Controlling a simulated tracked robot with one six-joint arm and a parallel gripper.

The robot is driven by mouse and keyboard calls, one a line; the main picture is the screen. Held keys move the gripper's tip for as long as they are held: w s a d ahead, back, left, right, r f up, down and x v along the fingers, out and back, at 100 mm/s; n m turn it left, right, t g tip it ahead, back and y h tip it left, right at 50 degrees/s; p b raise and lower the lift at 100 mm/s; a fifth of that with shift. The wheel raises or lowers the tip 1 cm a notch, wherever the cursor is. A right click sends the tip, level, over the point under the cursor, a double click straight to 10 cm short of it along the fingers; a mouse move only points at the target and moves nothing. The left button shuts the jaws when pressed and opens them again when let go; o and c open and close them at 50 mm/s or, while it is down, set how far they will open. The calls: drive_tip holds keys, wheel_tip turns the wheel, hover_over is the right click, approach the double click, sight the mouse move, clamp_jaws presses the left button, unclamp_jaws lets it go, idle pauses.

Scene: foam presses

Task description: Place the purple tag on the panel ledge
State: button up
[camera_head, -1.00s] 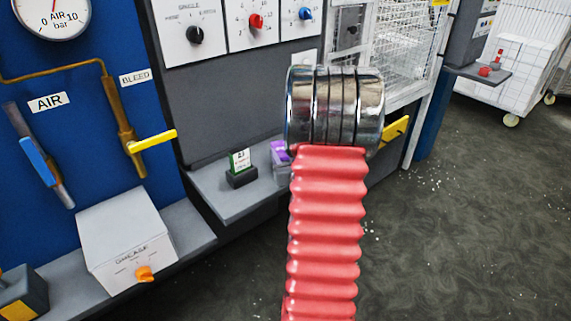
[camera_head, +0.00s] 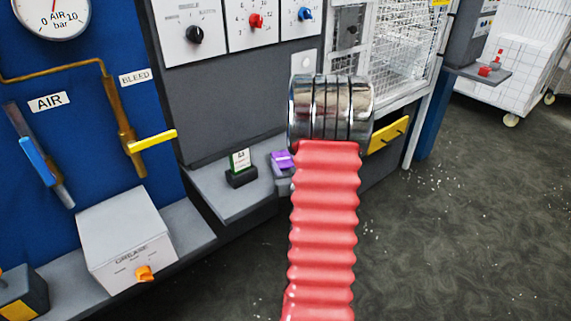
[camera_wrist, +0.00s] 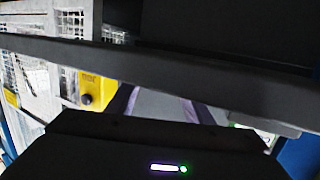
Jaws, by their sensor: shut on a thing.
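The purple tag (camera_head: 284,159) shows just left of my arm in the head view, beside the right part of the grey panel ledge (camera_head: 232,206). It sits at a grey block, and I cannot tell whether it touches the ledge. In the wrist view, a grey piece with purple edges (camera_wrist: 190,110) lies between the dark jaws of my gripper (camera_wrist: 165,108), which is shut on it; this appears to be the tag. My silver wrist and red sleeve hide most of the gripper in the head view.
A green-and-white card (camera_head: 240,159) stands in a black holder on the ledge, left of the tag. A grey box with an orange knob (camera_head: 130,243) stands further left.

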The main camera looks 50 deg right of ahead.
drive_tip(key=o, duration=1)
drive_tip(key=shift+f, duration=0.1)
drive_tip(key=v, duration=1.2)
drive_tip(key=shift+d, duration=0.15)
